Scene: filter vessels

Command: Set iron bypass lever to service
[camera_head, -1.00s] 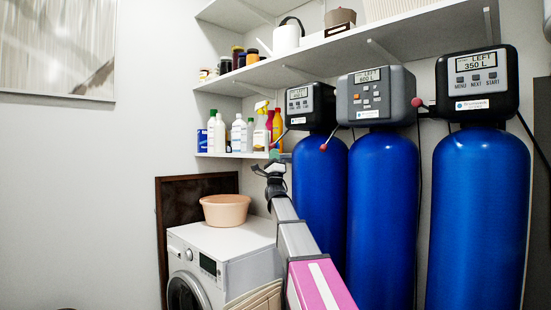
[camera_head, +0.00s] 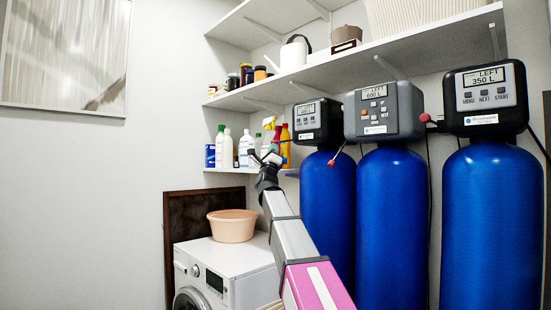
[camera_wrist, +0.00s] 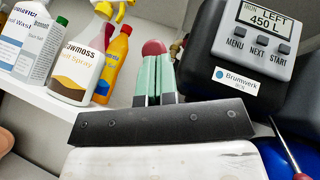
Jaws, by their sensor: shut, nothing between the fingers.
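Three blue filter vessels stand in a row: left (camera_head: 327,205), middle (camera_head: 384,220) and right (camera_head: 490,220). Each has a control head. The left head (camera_wrist: 262,52) reads 450 L in the wrist view. A red lever knob (camera_wrist: 153,48) shows just beyond my fingertips; I cannot tell whether they touch. The middle vessel's red-knobbed lever (camera_head: 341,153) slants down to the left. The right vessel's red knob (camera_head: 425,118) sits left of its head. My gripper (camera_head: 270,156) is shut and empty, left of the left head; it shows in the wrist view (camera_wrist: 155,62).
A low shelf (camera_wrist: 40,97) with several bottles, including a spray bottle (camera_wrist: 82,60), is close on the left. A longer shelf (camera_head: 350,65) runs above the heads. A washing machine (camera_head: 230,270) with a peach basin (camera_head: 232,225) stands below left.

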